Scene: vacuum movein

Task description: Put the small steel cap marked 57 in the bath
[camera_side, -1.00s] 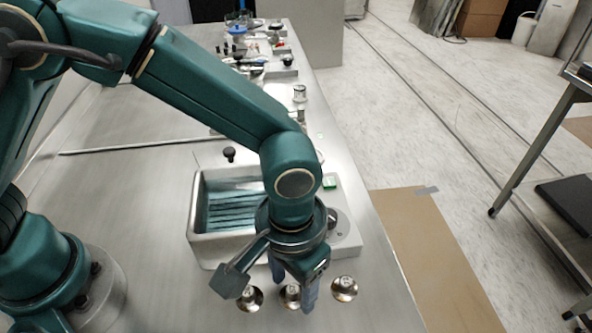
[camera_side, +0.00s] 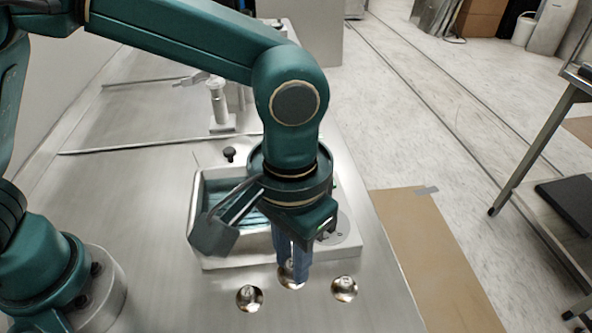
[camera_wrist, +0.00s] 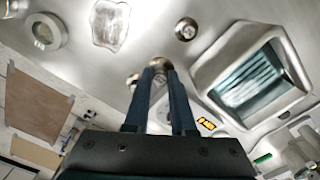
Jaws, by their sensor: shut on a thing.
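Small round steel caps show on the bench. One cap (camera_side: 290,281) is at my gripper's fingertips (camera_side: 294,272); the blue fingers are shut on it and partly hide it. It also shows between the fingertips (camera_wrist: 158,68) in the wrist view. A second cap (camera_side: 249,298) sits to its left and a third (camera_side: 344,288) to its right in the side view. I cannot read a 57 on any of them. The bath (camera_side: 194,213) is a steel rectangular tank with bluish liquid, behind the held cap; my wrist hides part of it. The wrist view shows it at right (camera_wrist: 215,68).
A black knob (camera_side: 229,154) stands behind the bath. A metal post on a base (camera_side: 218,105) stands farther back. The bench's right edge drops to the floor, with a brown mat (camera_side: 430,255) beyond.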

